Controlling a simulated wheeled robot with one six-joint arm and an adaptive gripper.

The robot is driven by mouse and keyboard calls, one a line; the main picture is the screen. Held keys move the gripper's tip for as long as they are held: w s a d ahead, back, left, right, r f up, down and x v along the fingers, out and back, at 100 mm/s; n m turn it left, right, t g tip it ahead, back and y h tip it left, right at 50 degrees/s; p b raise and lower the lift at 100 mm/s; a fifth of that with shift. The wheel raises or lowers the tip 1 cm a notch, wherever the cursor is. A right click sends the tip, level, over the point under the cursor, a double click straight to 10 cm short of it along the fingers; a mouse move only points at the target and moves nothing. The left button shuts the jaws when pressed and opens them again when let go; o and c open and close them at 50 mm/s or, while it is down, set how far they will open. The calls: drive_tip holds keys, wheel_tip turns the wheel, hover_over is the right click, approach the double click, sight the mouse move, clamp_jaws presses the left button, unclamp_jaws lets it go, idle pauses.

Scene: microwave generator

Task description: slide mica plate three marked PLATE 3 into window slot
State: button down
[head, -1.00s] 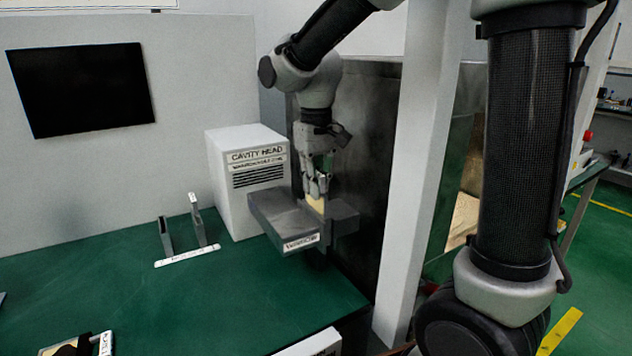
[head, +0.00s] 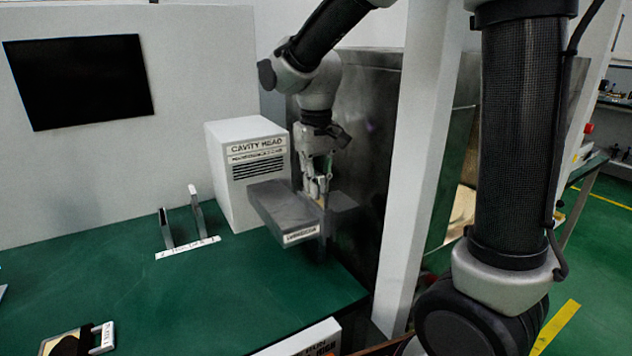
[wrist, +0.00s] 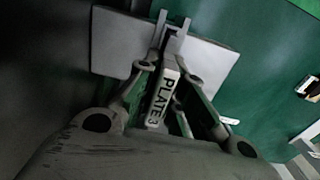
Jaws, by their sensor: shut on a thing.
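The mica plate with the label PLATE 3 (wrist: 162,97) is held between the fingers of my gripper (head: 318,190), which is shut on it. In the wrist view my gripper (wrist: 168,68) is over the gap between two grey waveguide blocks (wrist: 118,45).
The white CAVITY HEAD box (head: 245,170) stands just left of my gripper. A dark metal cabinet (head: 375,130) is close behind it. A rack with upright pieces (head: 188,248) stands on the left of the green table (head: 190,305), whose middle is clear.

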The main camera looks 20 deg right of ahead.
drive_tip(key=shift+f, duration=0.35)
drive_tip(key=c, duration=1.4)
unclamp_jaws()
drive_tip(key=shift+c, duration=0.2)
